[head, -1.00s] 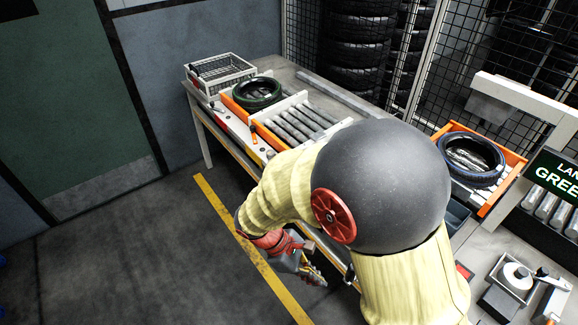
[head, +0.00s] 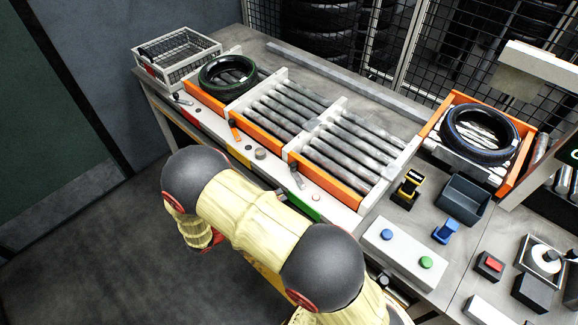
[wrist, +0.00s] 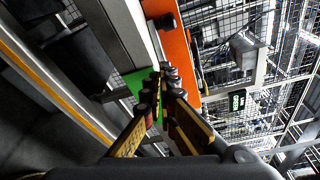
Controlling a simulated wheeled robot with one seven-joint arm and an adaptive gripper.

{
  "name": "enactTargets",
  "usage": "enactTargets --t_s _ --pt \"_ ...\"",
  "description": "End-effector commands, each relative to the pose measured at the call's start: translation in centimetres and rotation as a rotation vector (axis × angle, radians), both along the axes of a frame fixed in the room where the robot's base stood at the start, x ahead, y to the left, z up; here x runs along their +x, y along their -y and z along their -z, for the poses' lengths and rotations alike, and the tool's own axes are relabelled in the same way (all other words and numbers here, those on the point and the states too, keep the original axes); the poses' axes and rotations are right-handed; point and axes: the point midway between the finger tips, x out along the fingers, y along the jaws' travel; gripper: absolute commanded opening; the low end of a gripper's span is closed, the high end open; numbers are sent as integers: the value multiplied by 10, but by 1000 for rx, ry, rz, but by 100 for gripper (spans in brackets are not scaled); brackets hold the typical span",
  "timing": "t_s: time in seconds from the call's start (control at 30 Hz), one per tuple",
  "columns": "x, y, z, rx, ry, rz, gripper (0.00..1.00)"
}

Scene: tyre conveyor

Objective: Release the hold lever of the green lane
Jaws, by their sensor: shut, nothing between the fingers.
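The green lane's front strip shows a green band (head: 305,208) at the table's front edge, and it also shows in the wrist view (wrist: 136,82). A grey lever (head: 297,178) stands at the left end of this lane's orange front wall (head: 335,180). In the wrist view my gripper (wrist: 160,76) is shut and empty, its fingertips in front of the green band and the orange wall (wrist: 179,62). A dark piece (wrist: 165,21) by that wall may be the lever; I cannot tell. In the head view my arm hides most of my gripper.
An orange lever (head: 234,131) stands at the neighbouring lane. A tyre (head: 228,74) lies on the far left lane, beside a wire basket (head: 178,55). Another tyre (head: 480,133) lies in an orange tray at right. A button box (head: 405,252) sits nearer. The green lane's rollers (head: 350,145) are bare.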

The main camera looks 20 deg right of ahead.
Motion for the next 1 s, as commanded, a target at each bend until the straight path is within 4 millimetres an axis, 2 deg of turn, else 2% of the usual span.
enactTargets --t_s 0.13,0.4,0.83,1.0 --pt "12 -3 -15 -72 -109 -40 0" --pt "13 -3 -24 -136 -256 -48 0" --pt "13 -2 -24 -139 -273 -48 0" --pt "16 13 -22 -138 -272 -45 0"
